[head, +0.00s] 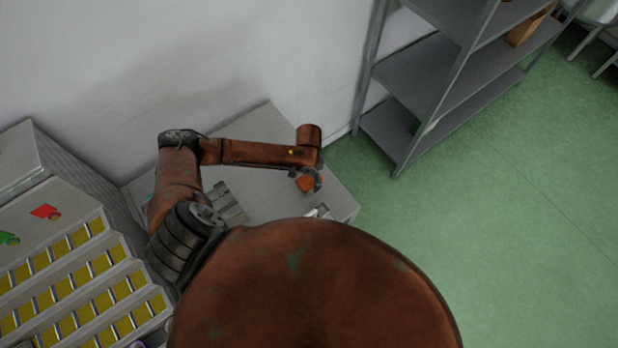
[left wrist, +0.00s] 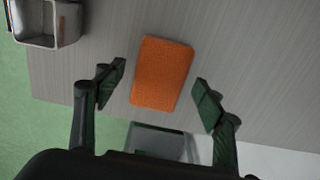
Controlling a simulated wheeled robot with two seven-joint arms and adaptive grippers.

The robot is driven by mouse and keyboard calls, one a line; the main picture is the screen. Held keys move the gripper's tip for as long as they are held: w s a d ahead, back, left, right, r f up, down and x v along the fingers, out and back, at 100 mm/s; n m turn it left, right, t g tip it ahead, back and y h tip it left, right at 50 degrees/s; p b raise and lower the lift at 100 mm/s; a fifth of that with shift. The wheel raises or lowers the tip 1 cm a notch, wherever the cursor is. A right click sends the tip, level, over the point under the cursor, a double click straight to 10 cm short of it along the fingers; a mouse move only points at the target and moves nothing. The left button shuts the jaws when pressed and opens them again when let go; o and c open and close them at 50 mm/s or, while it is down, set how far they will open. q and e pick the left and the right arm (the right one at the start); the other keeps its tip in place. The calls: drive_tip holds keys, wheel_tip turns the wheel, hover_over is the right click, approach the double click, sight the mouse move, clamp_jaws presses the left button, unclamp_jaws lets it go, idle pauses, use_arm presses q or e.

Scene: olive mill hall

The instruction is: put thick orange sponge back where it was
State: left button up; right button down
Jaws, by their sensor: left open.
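The thick orange sponge (left wrist: 161,74) lies on the grey tabletop in the left wrist view, as a slightly turned rectangle. In the head view a small part of the sponge (head: 305,183) shows under my left gripper (head: 309,182). In the left wrist view the two fingers of my left gripper (left wrist: 158,92) stand apart, one on each side of the sponge, with a gap to it on both sides. I cannot tell the exact height of the fingers above the table. My right gripper is in neither view.
The grey table (head: 258,125) stands against the white wall. A metal container (left wrist: 45,22) sits near its edge in the left wrist view. A grey shelf rack (head: 428,75) stands to the right, and a machine with yellow panels (head: 75,275) to the left. Green floor (head: 500,200) is clear.

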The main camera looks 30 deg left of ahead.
sight(309, 180)
use_arm(q)
wheel_tip(309, 180, up, 12)
drive_tip(key=shift+p, duration=0.4)
drive_tip(key=shift+d+f, duration=0.1)
drive_tip(key=shift+d, duration=0.05)
idle(0.3)
